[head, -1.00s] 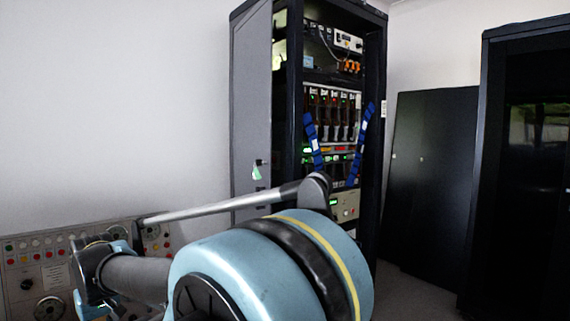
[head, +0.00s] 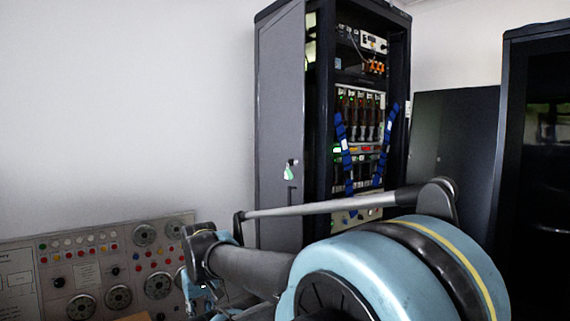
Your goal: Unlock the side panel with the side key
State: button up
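The grey side panel (head: 276,120) is on the left side of a tall black equipment rack (head: 402,70). A key with a small green-and-white tag (head: 290,171) sits at the lock, about halfway down the panel; I cannot tell whether it is turned. My arm, with a large blue rounded joint, fills the lower right and middle. The end of my arm is at the lower left of it, in front of the control console. Part of my gripper (head: 203,296) shows there, partly cut off by the frame's bottom edge, well below and left of the key. Its fingers are not clear.
A grey control console (head: 60,268) with dials, buttons and lamps stands at the lower left. Blue straps (head: 343,145) hang across the open rack front. A dark panel (head: 455,140) leans to the right, beside a black cabinet (head: 540,60).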

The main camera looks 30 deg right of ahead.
jog(key=d+r, duration=0.1)
jog(key=r, duration=0.1)
jog(key=n+g+h, duration=0.4)
jog(key=n+h, duration=1.3)
jog(key=h, duration=0.1)
send_near(291, 162)
jog(key=d, duration=0.5)
jog(key=d+r, duration=0.1)
jog(key=d, duration=0.2)
jog(key=shift+s+d, duration=0.15)
jog(key=shift+d, duration=0.1)
